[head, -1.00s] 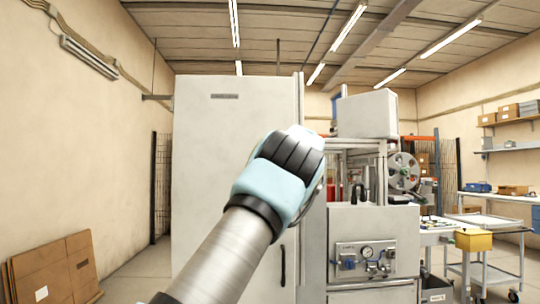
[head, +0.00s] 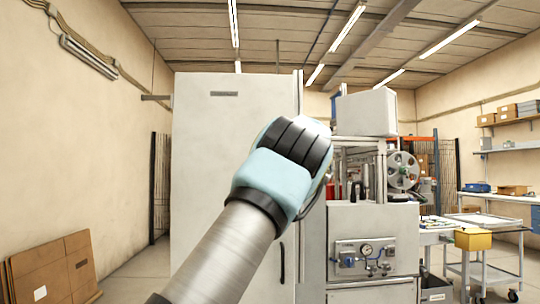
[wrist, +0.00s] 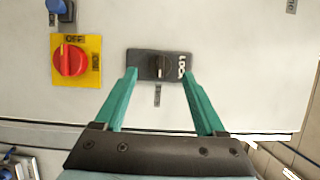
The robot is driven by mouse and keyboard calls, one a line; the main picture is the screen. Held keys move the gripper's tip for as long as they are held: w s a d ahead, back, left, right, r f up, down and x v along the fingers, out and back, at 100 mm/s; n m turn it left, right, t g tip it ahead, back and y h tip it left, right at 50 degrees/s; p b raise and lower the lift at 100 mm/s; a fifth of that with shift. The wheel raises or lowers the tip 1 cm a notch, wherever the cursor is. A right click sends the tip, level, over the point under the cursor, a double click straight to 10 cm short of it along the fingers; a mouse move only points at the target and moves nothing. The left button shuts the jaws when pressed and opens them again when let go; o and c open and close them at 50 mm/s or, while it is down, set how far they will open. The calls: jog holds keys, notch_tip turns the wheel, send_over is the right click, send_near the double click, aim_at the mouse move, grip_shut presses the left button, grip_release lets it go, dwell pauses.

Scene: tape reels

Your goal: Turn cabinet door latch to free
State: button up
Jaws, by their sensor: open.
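The latch (wrist: 160,65) shows in the wrist view as a dark plate with a small round knob bearing a light mark. The word LOCK is printed at the plate's right end. My gripper (wrist: 159,75) is open, with its two green fingers on either side of the knob and their tips over the ends of the plate. Nothing is held between them. I cannot tell how far the tips stand from the panel. In the head view my arm hides the gripper and the latch; the tall pale cabinet (head: 215,150) stands behind the arm.
A red rotary switch (wrist: 70,58) on a yellow plate sits left of the latch, with a blue fitting (wrist: 58,8) above it. In the head view a reel machine (head: 372,240) stands right of the cabinet, and cardboard sheets (head: 52,270) lean at lower left.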

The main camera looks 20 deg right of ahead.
jog(key=b+v, duration=0.3)
jog(key=v, duration=0.5)
jog(key=w+a+f+n+g+p, duration=0.25)
jog(key=w+a+f+g, duration=0.2)
jog(key=a+f, duration=0.75)
jog(key=s+a+f+n+g+p, duration=0.1)
jog(key=s+a+f+n+g, duration=0.3)
jog(key=a+f, duration=0.85)
jog(key=s+a+f+n+g+h+p, duration=0.1)
jog(key=s+a+f+n+g, duration=0.1)
jog(key=s+a+f, duration=0.3)
jog(key=s+a+f+n+g+h+p, duration=0.1)
jog(key=s+a+f+g, duration=0.25)
jog(key=s, duration=0.45)
jog(key=s+a+f+n+g+h+p, duration=0.1)
jog(key=s+f+n, duration=0.1)
jog(key=s, duration=0.7)
jog(key=s+a+f+n+g+h+p, duration=0.1)
jog(key=s+f+n, duration=0.2)
jog(key=s, duration=0.7)
notch_tip(320, 180, down, 2)
jog(key=shift+s+a+f, duration=0.1)
jog(key=shift+s+a, duration=0.2)
jog(key=shift+c, duration=0.3)
